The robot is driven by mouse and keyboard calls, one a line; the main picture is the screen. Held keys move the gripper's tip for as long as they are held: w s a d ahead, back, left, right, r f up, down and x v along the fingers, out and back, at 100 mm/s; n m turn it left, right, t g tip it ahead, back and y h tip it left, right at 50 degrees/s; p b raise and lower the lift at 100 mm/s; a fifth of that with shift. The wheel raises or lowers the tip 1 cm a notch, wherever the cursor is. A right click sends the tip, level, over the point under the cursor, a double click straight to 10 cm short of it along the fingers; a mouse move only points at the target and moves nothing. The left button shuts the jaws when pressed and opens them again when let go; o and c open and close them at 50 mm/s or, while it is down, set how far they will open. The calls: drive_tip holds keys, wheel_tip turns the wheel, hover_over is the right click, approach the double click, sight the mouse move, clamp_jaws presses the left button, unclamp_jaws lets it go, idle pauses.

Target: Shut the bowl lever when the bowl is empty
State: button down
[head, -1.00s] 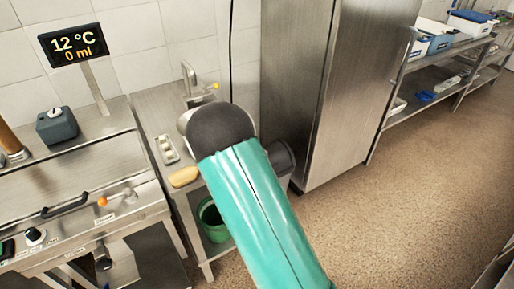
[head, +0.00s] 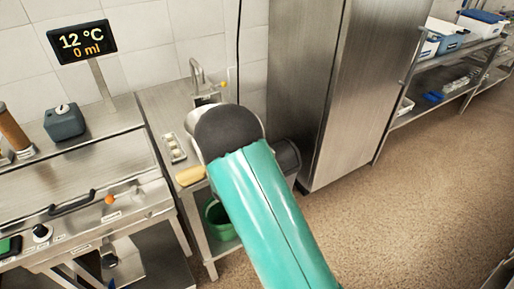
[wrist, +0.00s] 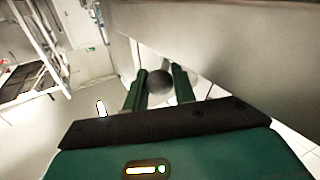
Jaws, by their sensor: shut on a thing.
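In the wrist view my gripper (wrist: 160,82) shows two green fingers closed on a dark round knob (wrist: 160,84). The knob looks like a lever's end, but its shaft is hidden. In the head view my teal arm hides the gripper. A shiny metal rim, perhaps of the bowl (head: 193,122), shows just left of my arm's dark joint. Its inside is hidden, so I cannot see whether it is empty. The display (head: 82,43) at the upper left reads 12 °C and 0 ml.
A steel counter (head: 160,103) with a tap (head: 196,72) stands behind my arm. A green bucket (head: 217,217) is below it. A cooking unit (head: 80,205) is on the left, a tall steel cabinet (head: 360,90) on the right. Brown floor is clear at the right.

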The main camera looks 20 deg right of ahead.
drive_tip(key=c, duration=1.2)
unclamp_jaws()
drive_tip(key=shift+a, duration=0.1)
drive_tip(key=v, duration=1.3)
drive_tip(key=shift+s+a, duration=0.2)
drive_tip(key=shift+s, duration=0.1)
drive_tip(key=shift+o, duration=0.2)
